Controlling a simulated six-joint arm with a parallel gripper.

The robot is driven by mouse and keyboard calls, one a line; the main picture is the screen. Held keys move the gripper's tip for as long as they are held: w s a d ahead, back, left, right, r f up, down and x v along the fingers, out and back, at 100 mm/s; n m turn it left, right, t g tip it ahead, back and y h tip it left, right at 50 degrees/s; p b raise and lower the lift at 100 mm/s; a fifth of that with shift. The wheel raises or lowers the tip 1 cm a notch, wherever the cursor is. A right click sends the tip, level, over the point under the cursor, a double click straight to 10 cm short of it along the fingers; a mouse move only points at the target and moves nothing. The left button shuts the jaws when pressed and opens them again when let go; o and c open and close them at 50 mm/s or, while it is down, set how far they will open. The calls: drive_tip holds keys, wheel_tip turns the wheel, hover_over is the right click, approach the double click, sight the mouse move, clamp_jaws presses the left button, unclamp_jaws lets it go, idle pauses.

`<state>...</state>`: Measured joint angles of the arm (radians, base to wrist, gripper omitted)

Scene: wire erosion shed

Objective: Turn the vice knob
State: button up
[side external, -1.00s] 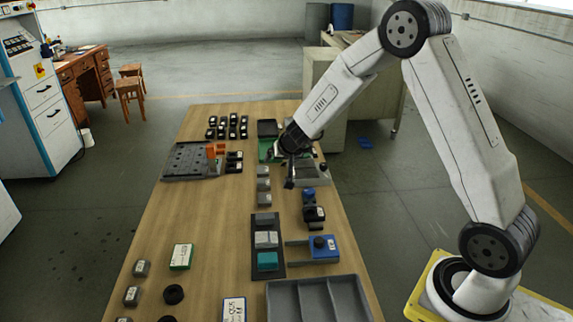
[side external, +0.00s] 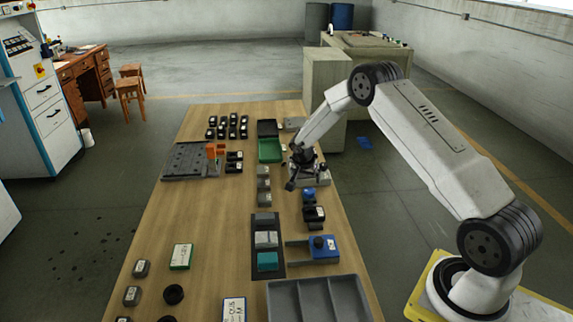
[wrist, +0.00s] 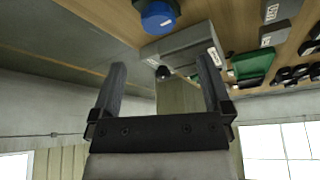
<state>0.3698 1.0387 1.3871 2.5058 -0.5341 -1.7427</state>
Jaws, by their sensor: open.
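A grey block-shaped fixture (side external: 318,181) with a pale label stands near the table's right edge, partly hidden by my gripper. In the wrist view the grey fixture (wrist: 190,45) shows a small dark knob (wrist: 163,73) on its end, between my finger lines. I cannot tell for sure whether this is the vice knob. My gripper (side external: 304,178) is open with nothing between its fingers. It appears close to the fixture; contact cannot be told. In the wrist view my gripper (wrist: 162,66) frames the fixture's knob end.
A blue-topped part (side external: 309,192) stands just nearer along the table; its round blue top (wrist: 158,17) shows in the wrist view. A blue clamp (side external: 325,254) with a dark knob sits nearer still. A green tray (side external: 269,152) lies behind.

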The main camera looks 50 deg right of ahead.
sight(309, 191)
drive_tip(key=shift+d+f, duration=0.15)
drive_tip(key=shift+f, duration=0.2)
drive_tip(key=shift+x, duration=3.7)
drive_tip(key=c, duration=1.3)
